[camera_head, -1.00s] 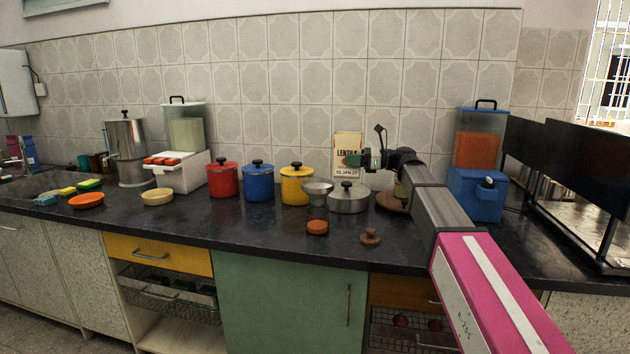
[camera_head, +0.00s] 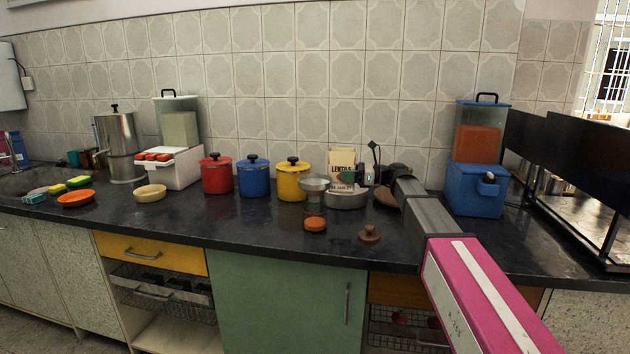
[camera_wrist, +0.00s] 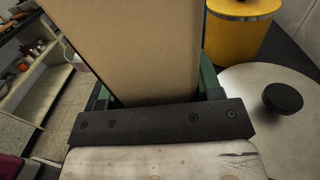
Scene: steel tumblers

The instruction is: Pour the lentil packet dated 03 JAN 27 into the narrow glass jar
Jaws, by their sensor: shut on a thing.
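My gripper (camera_head: 354,178) is shut on the cream lentil packet (camera_head: 342,158), holding it above the counter by the steel pot. Its front reads LENTILS, with a small date line below; it looks tipped slightly forward. In the wrist view, the packet's plain tan side (camera_wrist: 135,45) stands between the green fingers (camera_wrist: 155,95). A steel funnel (camera_head: 314,184) sits left of the packet, on top of what looks like a small narrow glass jar (camera_head: 314,206). The jar is dark and hard to make out. The packet's mouth and contents are not visible.
The lidded steel pot (camera_head: 347,201) stands close under the packet. Yellow (camera_head: 292,184), blue (camera_head: 254,180) and red (camera_head: 216,177) pots stand left. An orange disc (camera_head: 315,224) and brown knobbed lid (camera_head: 369,234) lie in front. A blue dispenser (camera_head: 475,190) stands right.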

